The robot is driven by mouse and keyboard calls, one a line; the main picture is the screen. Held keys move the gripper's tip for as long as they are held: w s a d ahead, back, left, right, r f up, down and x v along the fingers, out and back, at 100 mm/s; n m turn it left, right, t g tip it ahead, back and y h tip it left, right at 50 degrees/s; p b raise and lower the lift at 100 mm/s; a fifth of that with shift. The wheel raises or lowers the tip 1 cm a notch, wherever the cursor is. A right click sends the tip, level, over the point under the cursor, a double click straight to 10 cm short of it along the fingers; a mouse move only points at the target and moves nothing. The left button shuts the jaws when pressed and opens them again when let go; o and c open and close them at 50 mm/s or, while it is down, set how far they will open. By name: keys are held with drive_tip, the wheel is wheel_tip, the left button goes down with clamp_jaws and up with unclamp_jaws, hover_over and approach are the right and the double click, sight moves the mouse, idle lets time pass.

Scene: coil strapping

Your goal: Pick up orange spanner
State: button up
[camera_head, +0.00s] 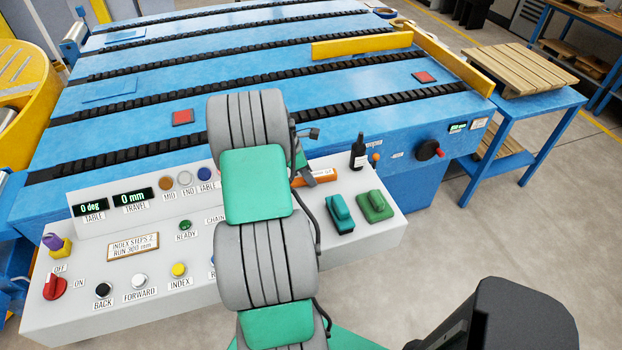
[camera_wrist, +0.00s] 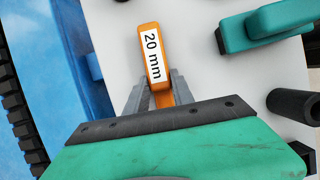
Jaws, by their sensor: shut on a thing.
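The orange spanner (camera_head: 318,177) shows in the head view on the white control console, just right of my arm. In the wrist view the orange spanner (camera_wrist: 152,48) carries a white "20 mm" label and points away from my gripper. My gripper (camera_wrist: 158,92) is shut on the spanner, with a grey finger on each side of its orange handle. My arm hides part of the spanner in the head view. I cannot tell whether the spanner still touches the console.
A black bottle (camera_head: 358,154), a teal tool (camera_head: 340,213) and a green tool (camera_head: 375,206) stand on the white console (camera_head: 290,170) right of the spanner. Buttons and displays lie to the left. The blue conveyor table (camera_head: 330,115) with black chains is behind.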

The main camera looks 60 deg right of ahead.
clamp_jaws()
idle(0.8)
